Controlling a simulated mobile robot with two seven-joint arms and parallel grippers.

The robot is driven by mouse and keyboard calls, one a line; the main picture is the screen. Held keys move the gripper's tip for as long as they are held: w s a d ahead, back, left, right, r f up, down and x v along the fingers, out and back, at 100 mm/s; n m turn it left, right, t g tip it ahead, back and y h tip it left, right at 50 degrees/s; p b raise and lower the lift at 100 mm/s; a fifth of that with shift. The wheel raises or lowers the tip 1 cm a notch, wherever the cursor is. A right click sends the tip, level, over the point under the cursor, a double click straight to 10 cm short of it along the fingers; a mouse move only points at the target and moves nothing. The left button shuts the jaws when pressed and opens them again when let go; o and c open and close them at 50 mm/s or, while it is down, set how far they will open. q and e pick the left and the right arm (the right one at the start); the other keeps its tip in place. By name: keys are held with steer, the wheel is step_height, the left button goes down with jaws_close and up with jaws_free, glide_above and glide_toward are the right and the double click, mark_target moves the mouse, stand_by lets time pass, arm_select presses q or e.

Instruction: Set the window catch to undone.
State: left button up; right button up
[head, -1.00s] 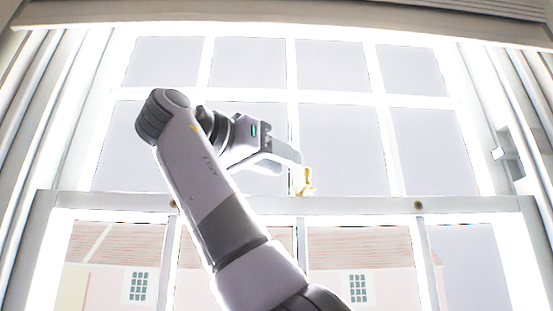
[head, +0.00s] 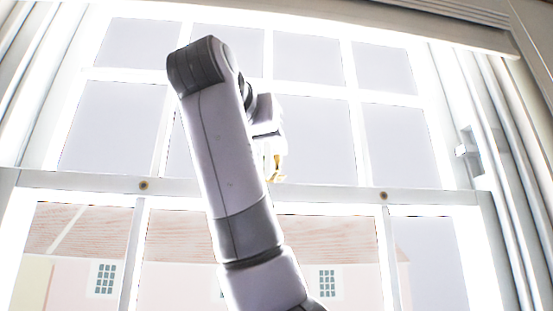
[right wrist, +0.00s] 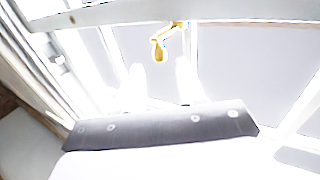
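The brass window catch (head: 277,169) sits on the meeting rail of the sash window, partly hidden behind my right arm in the head view. In the right wrist view the catch (right wrist: 161,46) shows whole, with its lever sticking out from the rail. My right gripper (right wrist: 160,70) has its two pale fingers apart with nothing between them. The catch lies just beyond the fingertips, about in line with the gap, and looks untouched by them. In the head view the right gripper is mostly hidden by its own arm. My left gripper is in neither view.
The meeting rail (head: 330,196) runs across the window, with a round dark fitting on each side of the catch. Glazing bars and panes lie behind it. A white bracket (head: 467,150) stands on the right frame. Air around the catch is clear.

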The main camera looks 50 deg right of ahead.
mark_target(275, 157)
steer(key=p+x, duration=0.1)
steer(key=x, duration=0.5)
steer(key=shift+d, duration=0.1)
jaws_close()
steer(key=shift+g, duration=0.3)
